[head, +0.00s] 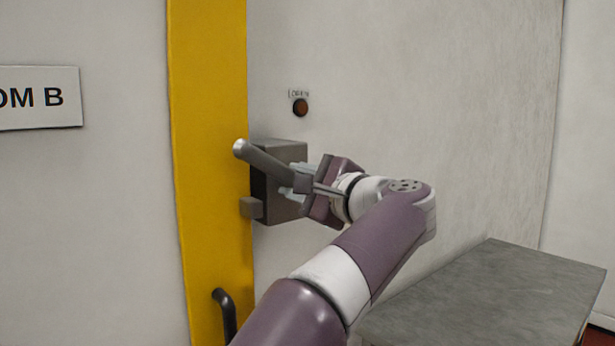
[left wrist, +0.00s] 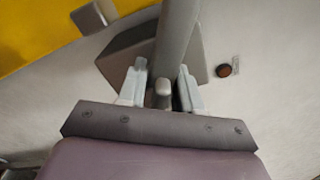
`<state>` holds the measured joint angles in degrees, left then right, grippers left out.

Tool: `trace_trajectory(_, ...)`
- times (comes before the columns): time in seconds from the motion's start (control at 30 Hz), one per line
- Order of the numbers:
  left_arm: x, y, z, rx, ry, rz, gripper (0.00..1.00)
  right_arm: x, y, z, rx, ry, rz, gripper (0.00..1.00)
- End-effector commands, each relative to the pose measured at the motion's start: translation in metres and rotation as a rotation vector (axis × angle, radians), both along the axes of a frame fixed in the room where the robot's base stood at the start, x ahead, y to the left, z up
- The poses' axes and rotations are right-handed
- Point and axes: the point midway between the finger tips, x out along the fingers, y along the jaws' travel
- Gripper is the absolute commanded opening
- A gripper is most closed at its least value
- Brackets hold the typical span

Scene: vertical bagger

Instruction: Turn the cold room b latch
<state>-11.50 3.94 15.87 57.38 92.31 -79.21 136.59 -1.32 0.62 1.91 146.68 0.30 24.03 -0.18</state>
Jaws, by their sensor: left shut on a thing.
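The cold room B latch is a grey metal box (head: 290,160) on the wall at the right edge of the yellow door frame strip, with a dark bar handle (head: 262,159) whose light tip points up and left. The handle (left wrist: 176,45) also shows in the left wrist view, running between the two fingers. My left gripper (head: 296,183) is shut on the handle near its lower right end. In the left wrist view the fingers (left wrist: 162,88) lie on either side of the bar. My right gripper is not in view.
A sign ending "OM B" (head: 40,98) is at the left. A dark red button (head: 300,107) sits above the latch. A small grey block (head: 250,208) and a black curved pull handle (head: 226,312) are by the yellow strip (head: 210,120). A grey tabletop (head: 490,295) stands lower right.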

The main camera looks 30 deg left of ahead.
Motion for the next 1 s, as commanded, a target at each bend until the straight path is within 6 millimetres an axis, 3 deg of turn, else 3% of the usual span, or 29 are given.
trace_trajectory(0.03,0.002,-0.001,-0.008,-0.009,0.002,0.001,0.07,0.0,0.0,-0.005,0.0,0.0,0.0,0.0)
trace_trajectory(0.27,0.002,-0.001,-0.014,-0.044,-0.081,0.001,0.07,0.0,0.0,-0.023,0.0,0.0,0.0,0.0)
trace_trajectory(0.57,0.001,0.0,-0.011,-0.099,-0.21,0.001,0.07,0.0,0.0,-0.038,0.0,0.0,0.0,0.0)
trace_trajectory(0.8,0.001,0.0,-0.017,-0.162,-0.362,0.0,0.07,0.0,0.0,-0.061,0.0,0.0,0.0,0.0)
trace_trajectory(1.0,0.001,0.0,-0.015,-0.189,-0.428,0.001,0.06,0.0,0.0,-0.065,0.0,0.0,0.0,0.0)
